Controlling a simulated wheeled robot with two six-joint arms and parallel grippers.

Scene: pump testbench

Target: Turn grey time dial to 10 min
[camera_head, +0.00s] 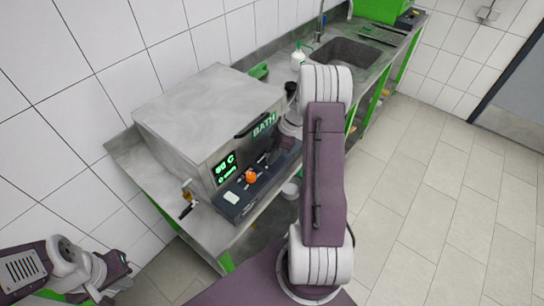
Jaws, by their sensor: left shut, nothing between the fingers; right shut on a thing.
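The bath unit (205,105) is a grey metal box with "BATH" on its front. A dark control panel (235,202) runs along its lower front, with an orange knob (251,177) on it. My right gripper (267,160) is at the panel, right of the orange knob, shut on what appears to be the grey time dial. The dial is hidden by the gripper and wrist, so its pointer cannot be read. A green display (226,168) is lit above the panel; its digits are too small to read surely. My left gripper (120,264) is low at the left, away from the unit, shut and empty.
A brass tap (187,193) sticks out at the unit's left front corner. A white bottle (298,58) and a sink (347,52) are farther along the steel counter. A green box (385,9) stands at the far end. The tiled floor (420,195) at right is clear.

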